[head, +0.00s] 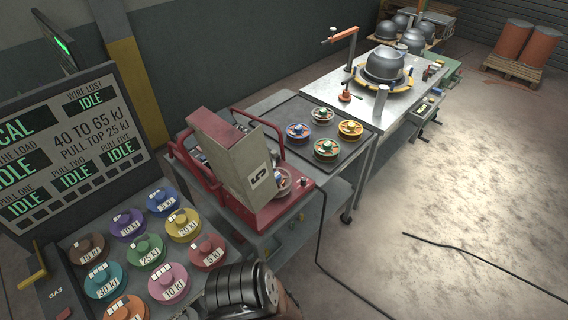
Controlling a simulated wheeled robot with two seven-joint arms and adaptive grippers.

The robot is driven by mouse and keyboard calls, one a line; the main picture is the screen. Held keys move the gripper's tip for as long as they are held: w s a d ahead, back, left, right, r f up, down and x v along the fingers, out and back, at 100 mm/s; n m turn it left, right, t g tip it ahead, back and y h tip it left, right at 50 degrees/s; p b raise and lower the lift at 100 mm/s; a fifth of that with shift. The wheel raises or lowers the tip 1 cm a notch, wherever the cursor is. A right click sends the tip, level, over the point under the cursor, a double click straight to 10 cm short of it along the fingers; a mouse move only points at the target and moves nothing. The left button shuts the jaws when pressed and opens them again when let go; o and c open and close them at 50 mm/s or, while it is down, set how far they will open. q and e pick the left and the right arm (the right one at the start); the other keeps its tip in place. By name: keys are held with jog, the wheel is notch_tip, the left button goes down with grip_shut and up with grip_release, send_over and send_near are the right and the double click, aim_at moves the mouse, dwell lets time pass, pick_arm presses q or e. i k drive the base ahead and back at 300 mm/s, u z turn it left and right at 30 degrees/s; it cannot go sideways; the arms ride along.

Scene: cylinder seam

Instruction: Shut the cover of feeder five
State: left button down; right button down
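Feeder five has a red base (262,217) with red tube handles and stands on a grey cart in the middle of the view. Its cover (232,152) is a grey-beige box marked with a 5. The cover stands up tilted above the base, so it is open. Part of a spool (284,181) shows beside the cover's lower right edge; the cover hides the rest of the feeder's inside. I see no fingers of my left or right gripper in this view.
A dark tray (297,107) with several coloured spools lies behind the feeder. Round coloured weight knobs (146,250) fill the panel at the front left, below a status screen (70,145). A workbench (345,92) with a grey dome stands behind. Black cable crosses the open floor at right.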

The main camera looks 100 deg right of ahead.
aim_at(246, 170)
jog(key=z, duration=2.15)
